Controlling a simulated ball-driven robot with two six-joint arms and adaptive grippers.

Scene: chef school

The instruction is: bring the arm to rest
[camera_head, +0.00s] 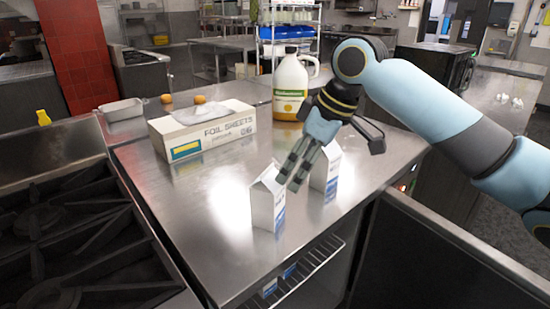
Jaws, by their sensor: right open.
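My right arm comes in from the right, and its right gripper (289,183) points down over the steel counter (215,235). The gripper is open, and I see nothing held between its fingers. A white carton (266,203) stands upright just left of the fingertips. A second white carton (332,170) stands upright just right of the fingers, partly hidden by them. From this one view I cannot tell whether the fingers touch either carton. My left gripper is not in view.
A large jug (289,85) stands behind the gripper. A foil sheets box (203,138) lies at the counter's back left, near a metal tray (122,112). A black-grated stove (70,240) is at the left. The counter's front left is clear.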

